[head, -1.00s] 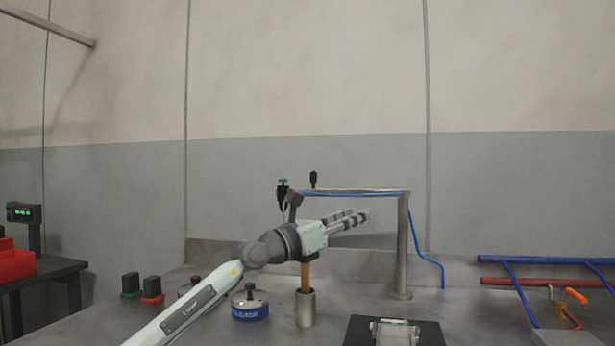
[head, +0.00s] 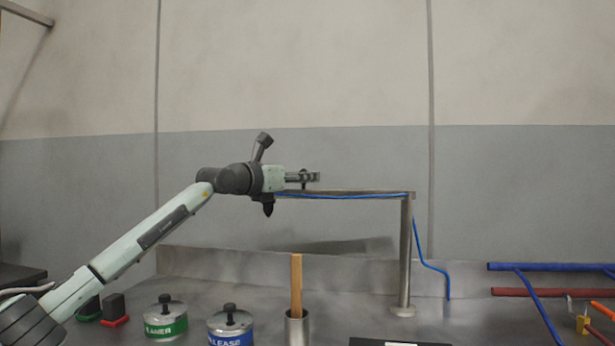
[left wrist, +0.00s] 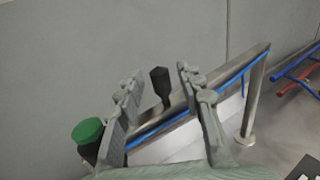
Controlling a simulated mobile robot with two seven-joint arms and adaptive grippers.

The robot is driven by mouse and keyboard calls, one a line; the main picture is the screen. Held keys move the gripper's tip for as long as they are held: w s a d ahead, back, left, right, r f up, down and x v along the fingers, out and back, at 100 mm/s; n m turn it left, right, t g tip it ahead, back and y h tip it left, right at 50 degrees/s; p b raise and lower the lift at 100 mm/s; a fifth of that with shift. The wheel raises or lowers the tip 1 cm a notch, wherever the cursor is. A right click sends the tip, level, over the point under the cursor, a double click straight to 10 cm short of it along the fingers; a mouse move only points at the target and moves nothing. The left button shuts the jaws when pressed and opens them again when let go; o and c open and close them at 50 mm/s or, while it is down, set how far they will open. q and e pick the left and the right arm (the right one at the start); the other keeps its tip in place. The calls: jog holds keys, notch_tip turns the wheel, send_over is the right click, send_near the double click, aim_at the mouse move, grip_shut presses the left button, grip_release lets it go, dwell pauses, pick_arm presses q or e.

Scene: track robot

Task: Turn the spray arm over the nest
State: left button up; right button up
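The spray arm (head: 350,194) is a thin horizontal bar on an upright metal post (head: 405,255), with a blue hose along it. Its black nozzle (head: 268,207) hangs at the left end; a green cap (left wrist: 88,132) shows in the left wrist view. A black knob (left wrist: 160,82) stands up from the bar. My left gripper (head: 318,177) is at the bar's left part, just above it. In the left wrist view its fingers are spread, one either side of the knob, with gaps visible. The nest's dark plate (head: 385,342) barely shows at the bottom edge. My right gripper is out of view.
A metal cup (head: 297,328) with a wooden stick stands below the arm. Tins with green (head: 165,320) and blue (head: 230,325) labels stand left of it. Blue (head: 550,267) and red (head: 550,292) pipes run at the right. The wall is behind.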

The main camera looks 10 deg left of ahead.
pick_arm(q)
jog(key=shift+w+d, duration=0.15)
jog(key=shift+w, duration=0.1)
jog(key=shift+s+r, duration=0.1)
grip_shut()
